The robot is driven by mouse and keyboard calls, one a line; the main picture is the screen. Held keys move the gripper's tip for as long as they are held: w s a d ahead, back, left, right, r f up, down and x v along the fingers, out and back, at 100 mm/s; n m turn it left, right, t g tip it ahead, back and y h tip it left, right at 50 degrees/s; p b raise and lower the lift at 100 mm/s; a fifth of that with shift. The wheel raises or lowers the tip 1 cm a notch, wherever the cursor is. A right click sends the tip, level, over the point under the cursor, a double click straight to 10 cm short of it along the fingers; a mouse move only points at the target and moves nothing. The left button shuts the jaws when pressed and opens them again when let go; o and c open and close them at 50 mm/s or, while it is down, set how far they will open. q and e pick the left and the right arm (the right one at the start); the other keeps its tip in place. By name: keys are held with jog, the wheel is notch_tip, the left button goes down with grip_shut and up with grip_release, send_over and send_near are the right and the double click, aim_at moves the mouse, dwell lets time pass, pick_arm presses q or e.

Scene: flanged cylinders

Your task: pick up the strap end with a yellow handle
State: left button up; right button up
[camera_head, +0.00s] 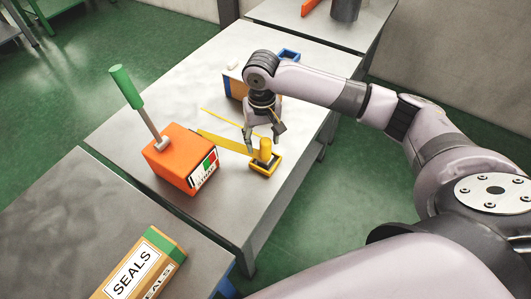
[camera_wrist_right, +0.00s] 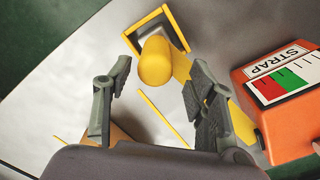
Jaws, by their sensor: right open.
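The strap end has an upright yellow handle (camera_head: 265,149) on a square yellow-rimmed base (camera_head: 262,167) standing on the grey table. A flat yellow strap (camera_head: 225,142) runs from it towards the orange STRAP box (camera_head: 180,158), which has a tall lever with a green grip (camera_head: 126,86). My right gripper (camera_head: 263,138) points down close above the handle. In the right wrist view the rounded handle (camera_wrist_right: 156,62) shows between the spread fingers (camera_wrist_right: 160,75), with the base (camera_wrist_right: 158,28) beyond it. The fingers look clear of the handle. My left gripper is not in view.
A brown and blue box (camera_head: 235,86) stands behind the gripper, with a blue open container (camera_head: 289,55) farther back. A thin yellow strip (camera_head: 217,117) lies behind the strap. A SEALS box (camera_head: 142,266) lies on the nearer table. The table's left far part is clear.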

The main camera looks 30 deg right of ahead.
aim_at(266, 151)
jog(key=f, duration=0.3)
jog(key=s+f, duration=0.1)
jog(key=f, duration=0.1)
jog(key=shift+d, duration=0.25)
jog(key=shift+c, duration=0.2)
grip_shut()
jog(key=shift+w, duration=0.1)
